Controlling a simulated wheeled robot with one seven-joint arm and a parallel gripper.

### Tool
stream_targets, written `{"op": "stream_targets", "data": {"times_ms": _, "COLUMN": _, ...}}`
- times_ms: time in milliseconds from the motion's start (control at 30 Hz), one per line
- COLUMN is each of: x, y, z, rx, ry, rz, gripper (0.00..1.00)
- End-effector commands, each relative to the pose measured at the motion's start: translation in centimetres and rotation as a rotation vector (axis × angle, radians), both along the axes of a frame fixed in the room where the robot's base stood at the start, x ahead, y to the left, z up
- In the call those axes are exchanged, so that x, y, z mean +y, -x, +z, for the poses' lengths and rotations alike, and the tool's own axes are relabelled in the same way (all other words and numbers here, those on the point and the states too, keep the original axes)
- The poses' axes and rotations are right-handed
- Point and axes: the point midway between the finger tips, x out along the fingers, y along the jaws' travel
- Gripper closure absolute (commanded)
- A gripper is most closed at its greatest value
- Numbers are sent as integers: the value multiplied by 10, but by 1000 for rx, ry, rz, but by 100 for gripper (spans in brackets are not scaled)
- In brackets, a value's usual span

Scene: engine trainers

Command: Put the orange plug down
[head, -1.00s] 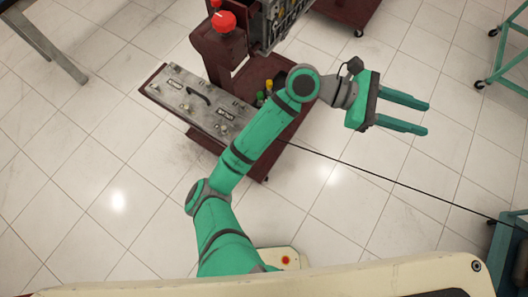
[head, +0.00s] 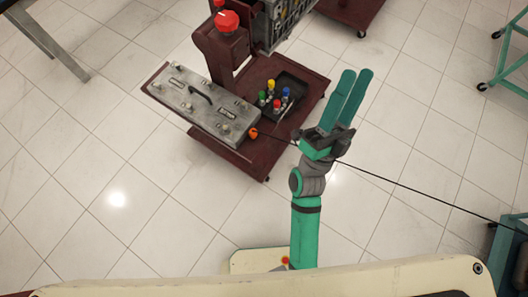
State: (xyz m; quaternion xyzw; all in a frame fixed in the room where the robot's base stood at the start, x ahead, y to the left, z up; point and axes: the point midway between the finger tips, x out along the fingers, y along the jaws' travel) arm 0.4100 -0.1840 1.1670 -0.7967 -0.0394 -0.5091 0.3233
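The orange plug (head: 253,132) sits at the right end of the grey control panel (head: 205,104), against or in its side; I cannot tell how deep it is in. A thin black cable (head: 420,193) runs from it to the right and passes by my gripper's wrist. My gripper (head: 357,72) is to the right of the plug, well apart from it, over the floor. Its two green fingers point up the picture with a narrow gap between them, and nothing shows between them.
The dark red trainer cart (head: 305,90) carries the panel, a red knob (head: 227,20) on a post, and a black tray with several coloured-capped items (head: 271,85). A teal cart (head: 508,262) stands at the lower right. Tiled floor is free around.

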Motion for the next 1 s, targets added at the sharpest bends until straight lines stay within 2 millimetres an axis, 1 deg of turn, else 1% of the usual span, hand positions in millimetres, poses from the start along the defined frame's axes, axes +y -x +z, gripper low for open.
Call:
{"op": "stream_targets", "data": {"times_ms": 33, "x": 10, "y": 1, "z": -17, "rx": 81, "ry": 47, "rz": -9, "gripper": 61}}
{"op": "stream_targets", "data": {"times_ms": 133, "x": 32, "y": 3, "z": -49, "rx": 233, "ry": 140, "rz": -28, "gripper": 61}}
{"op": "stream_targets", "data": {"times_ms": 267, "x": 58, "y": 14, "z": -96, "rx": 428, "ry": 255, "rz": -49, "gripper": 61}}
{"op": "stream_targets", "data": {"times_ms": 300, "x": 66, "y": 19, "z": -111, "rx": 487, "ry": 289, "rz": -53, "gripper": 61}}
{"op": "stream_targets", "data": {"times_ms": 367, "x": 77, "y": 28, "z": -133, "rx": 575, "ry": 339, "rz": -59, "gripper": 61}}
{"op": "stream_targets", "data": {"times_ms": 400, "x": 85, "y": 35, "z": -148, "rx": 634, "ry": 370, "rz": -62, "gripper": 61}}
{"op": "stream_targets", "data": {"times_ms": 467, "x": 96, "y": 47, "z": -170, "rx": 720, "ry": 418, "rz": -64, "gripper": 61}}
{"op": "stream_targets", "data": {"times_ms": 500, "x": 104, "y": 56, "z": -185, "rx": 778, "ry": 449, "rz": -65, "gripper": 61}}
{"op": "stream_targets", "data": {"times_ms": 567, "x": 115, "y": 71, "z": -206, "rx": 863, "ry": 493, "rz": -63, "gripper": 61}}
{"op": "stream_targets", "data": {"times_ms": 600, "x": 123, "y": 82, "z": -219, "rx": 919, "ry": 522, "rz": -60, "gripper": 61}}
{"op": "stream_targets", "data": {"times_ms": 700, "x": 142, "y": 111, "z": -249, "rx": 1051, "ry": 587, "rz": -50, "gripper": 61}}
{"op": "stream_targets", "data": {"times_ms": 800, "x": 159, "y": 138, "z": -272, "rx": 1165, "ry": 643, "rz": -36, "gripper": 61}}
{"op": "stream_targets", "data": {"times_ms": 900, "x": 173, "y": 159, "z": -287, "rx": 1247, "ry": 681, "rz": -21, "gripper": 61}}
{"op": "stream_targets", "data": {"times_ms": 1000, "x": 180, "y": 173, "z": -295, "rx": 1296, "ry": 705, "rz": -11, "gripper": 61}}
